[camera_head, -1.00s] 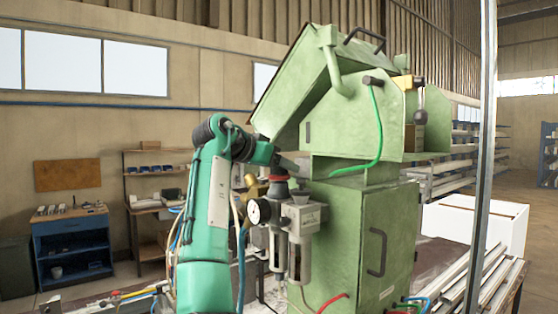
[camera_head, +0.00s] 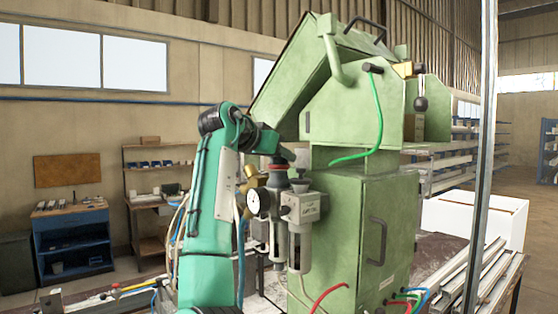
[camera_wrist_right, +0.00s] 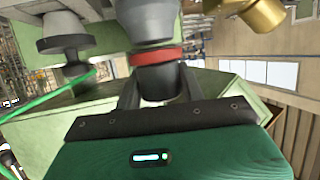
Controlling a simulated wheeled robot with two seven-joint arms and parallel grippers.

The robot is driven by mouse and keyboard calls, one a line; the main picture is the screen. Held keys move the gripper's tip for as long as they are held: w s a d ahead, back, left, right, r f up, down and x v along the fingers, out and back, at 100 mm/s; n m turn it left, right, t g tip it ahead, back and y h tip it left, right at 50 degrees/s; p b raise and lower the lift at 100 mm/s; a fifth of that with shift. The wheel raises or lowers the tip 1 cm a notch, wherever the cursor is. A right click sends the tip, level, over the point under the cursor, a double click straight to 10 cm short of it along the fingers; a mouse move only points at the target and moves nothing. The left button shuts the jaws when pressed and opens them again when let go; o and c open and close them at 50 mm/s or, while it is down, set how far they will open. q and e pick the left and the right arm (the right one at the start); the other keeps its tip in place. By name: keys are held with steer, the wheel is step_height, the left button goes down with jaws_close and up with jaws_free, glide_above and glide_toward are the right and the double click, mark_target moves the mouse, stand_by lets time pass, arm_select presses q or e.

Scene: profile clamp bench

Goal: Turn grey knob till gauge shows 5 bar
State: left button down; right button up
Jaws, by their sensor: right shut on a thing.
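The grey knob (camera_wrist_right: 160,82) is a dark cylinder beside a red ring on the regulator (camera_head: 280,186), which is on the green machine's left side. My right gripper (camera_wrist_right: 160,92) is shut on the knob, with one finger on each side of it. The round white gauge (camera_head: 258,202) faces the head camera beside the regulator. Its needle is too small to read. My left gripper is not in view.
A brass fitting (camera_head: 252,178) sits close behind the gauge. A second grey unit (camera_head: 302,207) stands right of the regulator. Metal profiles (camera_head: 480,275) lie at the lower right.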

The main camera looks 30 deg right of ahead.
steer(key=n+t+y+b, duration=0.1)
steer(key=n+t+b, duration=0.2)
steer(key=shift+f+t+y, duration=0.15)
steer(key=shift+t+y, duration=0.15)
steer(key=shift+r+n+t+y+b, duration=0.2)
steer(key=shift+n+t+y+b, duration=1.05)
steer(key=shift+n+t+y, duration=0.85)
steer(key=shift+n, duration=0.4)
steer(key=o, duration=1)
steer(key=shift+c, duration=0.2)
